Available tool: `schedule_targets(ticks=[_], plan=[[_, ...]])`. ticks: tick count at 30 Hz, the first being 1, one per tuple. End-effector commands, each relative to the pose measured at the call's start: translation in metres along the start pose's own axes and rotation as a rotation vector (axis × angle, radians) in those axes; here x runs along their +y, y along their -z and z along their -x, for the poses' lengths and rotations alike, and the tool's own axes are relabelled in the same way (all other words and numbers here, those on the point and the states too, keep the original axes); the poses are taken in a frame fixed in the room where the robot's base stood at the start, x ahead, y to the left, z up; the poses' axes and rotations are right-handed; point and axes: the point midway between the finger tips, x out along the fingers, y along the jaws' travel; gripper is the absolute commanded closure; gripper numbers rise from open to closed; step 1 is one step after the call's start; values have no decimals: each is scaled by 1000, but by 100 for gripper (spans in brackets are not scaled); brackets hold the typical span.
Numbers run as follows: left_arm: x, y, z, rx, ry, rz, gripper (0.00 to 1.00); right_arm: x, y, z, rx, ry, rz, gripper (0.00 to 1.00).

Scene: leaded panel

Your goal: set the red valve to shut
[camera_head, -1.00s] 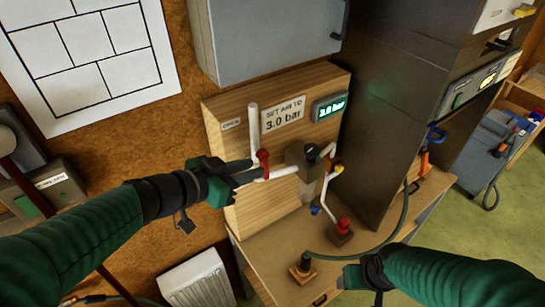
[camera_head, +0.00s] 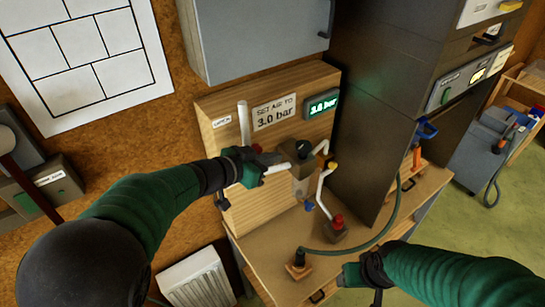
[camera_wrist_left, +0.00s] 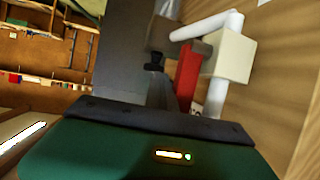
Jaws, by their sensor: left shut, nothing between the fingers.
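The red valve handle (camera_wrist_left: 187,78) shows in the left wrist view as an upright red bar beside a pale block on the white pipe (camera_wrist_left: 213,28).
A sign reads "SET AIR TO 3.0 bar" (camera_head: 275,112), and a green display (camera_head: 322,104) shows 3.0 bar. A red knob (camera_head: 338,221), a dark hose (camera_head: 375,237) and a black fitting (camera_head: 299,257) are on the bench. A dark cabinet (camera_head: 385,100) stands right.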

Motion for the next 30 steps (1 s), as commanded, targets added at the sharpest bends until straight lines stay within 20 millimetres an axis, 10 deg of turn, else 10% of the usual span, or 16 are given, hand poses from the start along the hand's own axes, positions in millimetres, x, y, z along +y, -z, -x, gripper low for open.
schedule_targets(ticks=[30], plan=[[-12,5,10,11,30,1,100,0,0,1,0,0,1,36]])
